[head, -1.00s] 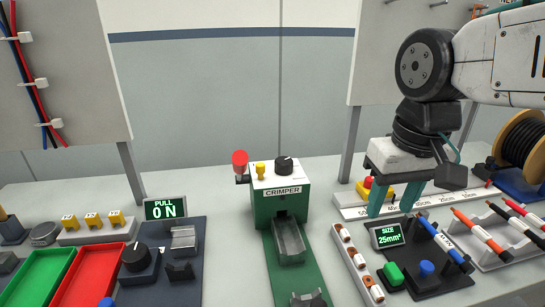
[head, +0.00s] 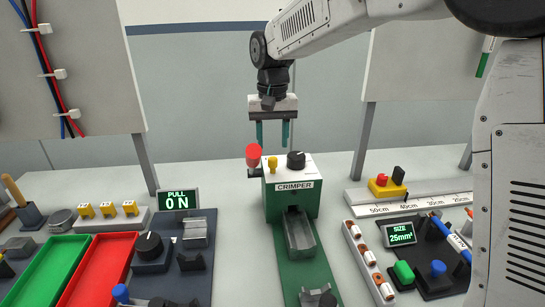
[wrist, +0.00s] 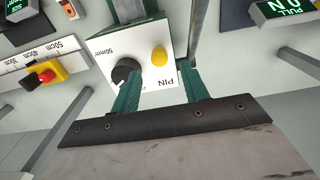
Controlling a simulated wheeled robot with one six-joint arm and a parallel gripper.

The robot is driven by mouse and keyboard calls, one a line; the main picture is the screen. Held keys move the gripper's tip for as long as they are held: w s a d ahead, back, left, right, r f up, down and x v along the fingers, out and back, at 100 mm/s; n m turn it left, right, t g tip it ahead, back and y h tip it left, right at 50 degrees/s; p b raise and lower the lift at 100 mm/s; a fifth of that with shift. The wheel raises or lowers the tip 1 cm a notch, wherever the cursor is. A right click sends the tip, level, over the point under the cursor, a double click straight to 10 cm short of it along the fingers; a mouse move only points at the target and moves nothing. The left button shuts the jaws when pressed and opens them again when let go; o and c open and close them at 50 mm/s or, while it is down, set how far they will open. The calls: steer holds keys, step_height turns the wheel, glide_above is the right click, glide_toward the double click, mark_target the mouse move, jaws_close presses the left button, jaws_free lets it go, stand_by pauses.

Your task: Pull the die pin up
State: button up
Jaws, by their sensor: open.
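The green crimper (head: 291,198) stands on the table with a white top. Its yellow die pin (head: 272,163) sticks up from the left of that top, beside a black knob (head: 296,160). My gripper (head: 272,146) is open and empty above the crimper, its two fingers pointing down. In the wrist view the yellow pin (wrist: 159,56) shows next to the word PIN, with the black knob (wrist: 125,72) beside it. The fingers (wrist: 160,85) are apart, and the pin lies between their lines of sight. I cannot tell the exact height gap.
A red ball-ended lever (head: 253,153) stands at the crimper's left, near the pin. A PULL ON display (head: 178,201) and red tray (head: 95,270) are further left. A SIZE display (head: 399,234) and a yellow box with a red button (head: 386,186) are right.

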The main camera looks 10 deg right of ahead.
mark_target(273, 158)
steer(key=shift+f, duration=2.8)
